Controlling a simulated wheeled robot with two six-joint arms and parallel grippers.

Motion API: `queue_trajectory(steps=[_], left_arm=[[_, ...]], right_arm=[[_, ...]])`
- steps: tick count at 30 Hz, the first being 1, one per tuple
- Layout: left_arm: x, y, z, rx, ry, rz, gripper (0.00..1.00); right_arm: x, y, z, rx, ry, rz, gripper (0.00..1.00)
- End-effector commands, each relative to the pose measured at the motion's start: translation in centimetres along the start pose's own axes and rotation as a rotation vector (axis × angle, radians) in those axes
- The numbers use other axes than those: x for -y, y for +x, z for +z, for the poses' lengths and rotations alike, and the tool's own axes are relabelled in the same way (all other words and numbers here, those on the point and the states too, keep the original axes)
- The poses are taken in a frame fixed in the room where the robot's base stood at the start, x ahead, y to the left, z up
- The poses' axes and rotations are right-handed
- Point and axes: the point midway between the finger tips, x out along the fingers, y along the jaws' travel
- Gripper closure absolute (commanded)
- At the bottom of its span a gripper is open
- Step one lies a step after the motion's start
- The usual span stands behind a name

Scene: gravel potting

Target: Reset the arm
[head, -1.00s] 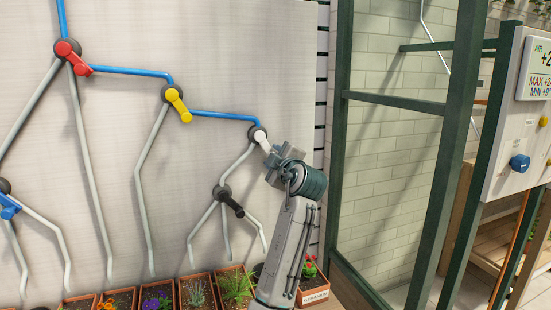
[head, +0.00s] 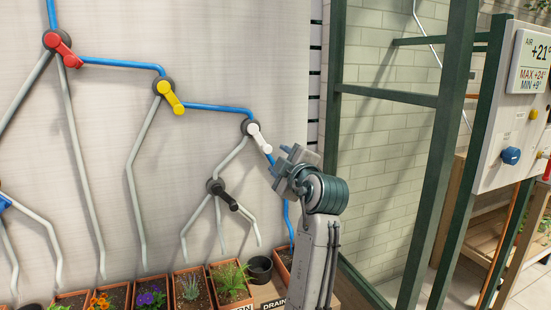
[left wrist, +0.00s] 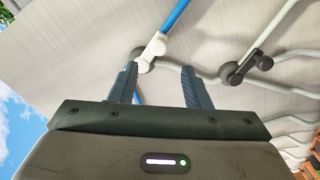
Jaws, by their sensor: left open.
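My left gripper (head: 279,160) is open and empty at the right of the white-lever valve (head: 255,134). The white lever points down and to the right, along a blue pipe that runs down behind my gripper. In the left wrist view, my two fingers (left wrist: 160,68) stand apart, with the white lever (left wrist: 154,46) beyond the left fingertip. I cannot tell the exact gap in depth, but nothing is between the fingers. My right gripper is not in view.
The wall panel (head: 200,50) also carries red (head: 64,50), yellow (head: 171,97) and black (head: 222,195) lever valves. Planters with flowers (head: 150,297) and a dark pot (head: 260,267) stand below. A green frame post (head: 440,150) and a control box (head: 510,120) are at the right.

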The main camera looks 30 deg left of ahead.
Motion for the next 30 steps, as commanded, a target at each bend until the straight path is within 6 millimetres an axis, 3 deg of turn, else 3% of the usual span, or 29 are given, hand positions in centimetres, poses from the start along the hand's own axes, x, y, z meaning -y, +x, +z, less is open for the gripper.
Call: queue_trajectory(steps=[20,23,25,30], left_arm=[[0.4,-0.6,0.2,0.005,0.01,-0.002,0.57],[2.5,-0.5,1.3,0.036,0.059,-0.008,0.57],[5.1,-0.5,2.7,0.078,0.124,-0.014,0.57],[14.1,-1.4,6.5,0.232,0.344,-0.015,0.57]], right_arm=[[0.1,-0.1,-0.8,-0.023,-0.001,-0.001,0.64],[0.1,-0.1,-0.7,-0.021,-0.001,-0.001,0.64],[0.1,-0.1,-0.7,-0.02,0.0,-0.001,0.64],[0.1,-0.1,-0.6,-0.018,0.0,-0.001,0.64]])
